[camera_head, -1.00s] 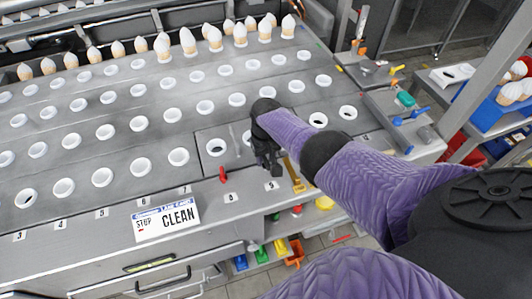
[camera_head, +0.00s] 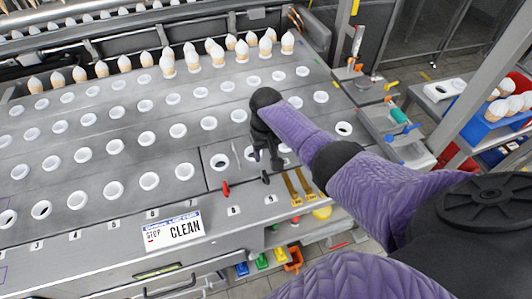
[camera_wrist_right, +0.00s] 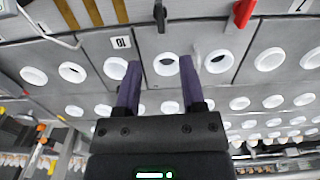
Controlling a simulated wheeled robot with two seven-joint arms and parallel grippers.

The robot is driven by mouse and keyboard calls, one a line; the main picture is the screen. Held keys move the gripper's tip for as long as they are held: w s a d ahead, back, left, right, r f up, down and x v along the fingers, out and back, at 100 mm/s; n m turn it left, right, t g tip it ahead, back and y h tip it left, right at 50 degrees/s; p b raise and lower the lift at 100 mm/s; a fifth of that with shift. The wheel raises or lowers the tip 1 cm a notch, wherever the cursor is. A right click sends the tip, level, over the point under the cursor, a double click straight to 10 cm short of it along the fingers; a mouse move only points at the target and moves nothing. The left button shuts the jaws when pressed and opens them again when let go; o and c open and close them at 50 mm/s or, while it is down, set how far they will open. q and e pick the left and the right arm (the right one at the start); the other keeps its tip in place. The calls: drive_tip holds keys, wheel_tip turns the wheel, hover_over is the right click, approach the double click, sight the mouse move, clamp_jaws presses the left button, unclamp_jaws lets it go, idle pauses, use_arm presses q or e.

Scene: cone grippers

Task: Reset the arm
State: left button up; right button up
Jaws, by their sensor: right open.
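My right arm comes in from the right in the head view, in a purple sleeve with black joints. My right gripper (camera_head: 265,158) hangs over the front part of the grey machine deck (camera_head: 95,207), near the handle row. In the right wrist view its two purple fingers (camera_wrist_right: 160,64) stand apart with nothing between them. Behind the gap lies the deck with its white-rimmed holes. I cannot tell the height above the deck. My left gripper is not in view.
Cones (camera_head: 217,52) stand in rows at the back of the deck. A red handle (camera_head: 226,188) and brass straps (camera_head: 299,185) lie near the front edge. A "STOP CLEAN" sign (camera_head: 174,231) is on the front. A blue crate (camera_head: 487,107) with cones stands at right.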

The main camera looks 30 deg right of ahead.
drive_tip(key=s+a+f+n+t, duration=0.1)
drive_tip(key=s+a+f+n, duration=0.2)
drive_tip(key=s+a, duration=0.55)
drive_tip(key=s+a+r+n+t, duration=0.15)
drive_tip(key=s+r, duration=0.55)
drive_tip(key=s, duration=0.7)
wheel_tip(320, 180, down, 29)
drive_tip(key=s+b, duration=0.3)
drive_tip(key=b, duration=0.8)
drive_tip(key=s+d+f+g+b, duration=0.1)
drive_tip(key=s+f+b, duration=0.3)
drive_tip(key=f, duration=0.5)
drive_tip(key=s+d+f+g+b, duration=0.1)
drive_tip(key=s+f+b, duration=0.3)
drive_tip(key=s+f, duration=0.5)
drive_tip(key=shift+d+f, duration=0.35)
drive_tip(key=shift+d, duration=0.3)
